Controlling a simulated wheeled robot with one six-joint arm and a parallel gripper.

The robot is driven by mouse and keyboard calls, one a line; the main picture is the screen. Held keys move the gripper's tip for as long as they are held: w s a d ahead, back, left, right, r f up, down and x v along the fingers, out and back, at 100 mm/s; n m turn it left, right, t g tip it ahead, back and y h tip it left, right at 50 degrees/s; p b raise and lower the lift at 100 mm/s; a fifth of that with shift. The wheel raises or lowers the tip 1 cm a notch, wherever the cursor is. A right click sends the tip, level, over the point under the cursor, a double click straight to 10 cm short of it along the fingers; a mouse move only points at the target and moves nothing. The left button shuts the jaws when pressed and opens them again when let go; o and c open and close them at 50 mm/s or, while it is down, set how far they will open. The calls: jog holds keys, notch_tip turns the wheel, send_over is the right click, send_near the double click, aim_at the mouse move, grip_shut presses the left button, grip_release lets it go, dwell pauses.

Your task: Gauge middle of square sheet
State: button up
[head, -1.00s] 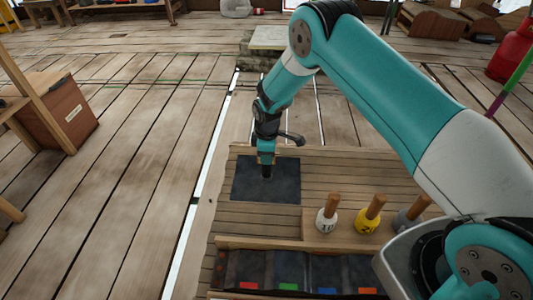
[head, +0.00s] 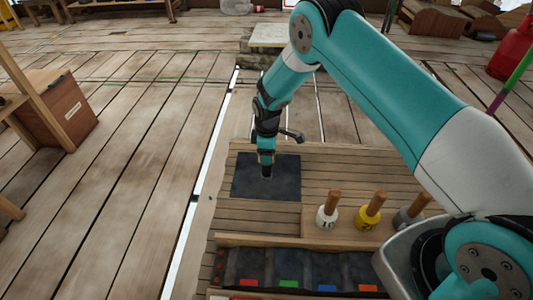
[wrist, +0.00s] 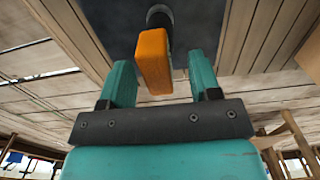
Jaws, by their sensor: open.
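The square sheet (head: 285,187) is dark grey and lies flat on the plank bench top. In the wrist view the dark sheet (wrist: 195,12) fills the top middle. My gripper (head: 266,160) is over the middle of the sheet, pointing down. In the wrist view my gripper (wrist: 160,75) has its two teal fingers spread. An orange block (wrist: 153,60) with a dark round end (wrist: 159,17) is between them, with gaps visible on both sides. The round end is at the sheet; whether it touches is unclear.
Three wooden-handled tools stand on the bench's right: a white one (head: 327,217), a yellow one (head: 369,213) and a grey one (head: 410,212). A front rack (head: 300,244) holds dark pieces with coloured tags. Bare planks (head: 370,165) are right of the sheet.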

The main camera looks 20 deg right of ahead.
jog(key=s+a+r+m+y+p, duration=0.1)
jog(key=s+r, duration=0.2)
jog(key=r, duration=1)
jog(key=s+a+r+m+p, duration=0.1)
jog(key=s+r+p, duration=0.1)
jog(key=r, duration=1.1)
jog(key=s+a+r+m+y, duration=0.1)
jog(key=s+r, duration=0.3)
jog(key=s, duration=0.5)
jog(key=s+a+r+m+y, duration=0.15)
jog(key=s+r, duration=0.25)
jog(key=s, duration=0.6)
jog(key=s+r+m+y, duration=0.15)
jog(key=s+r, duration=0.25)
jog(key=s, duration=0.5)
notch_tip(320, 180, up, 20)
jog(key=s+p, duration=0.1)
jog(key=p, duration=1.8)
jog(key=shift+f+m+h, duration=0.2)
jog(key=shift+m+h, duration=0.1)
jog(key=shift+h, duration=0.1)
jog(key=shift+a, duration=0.15)
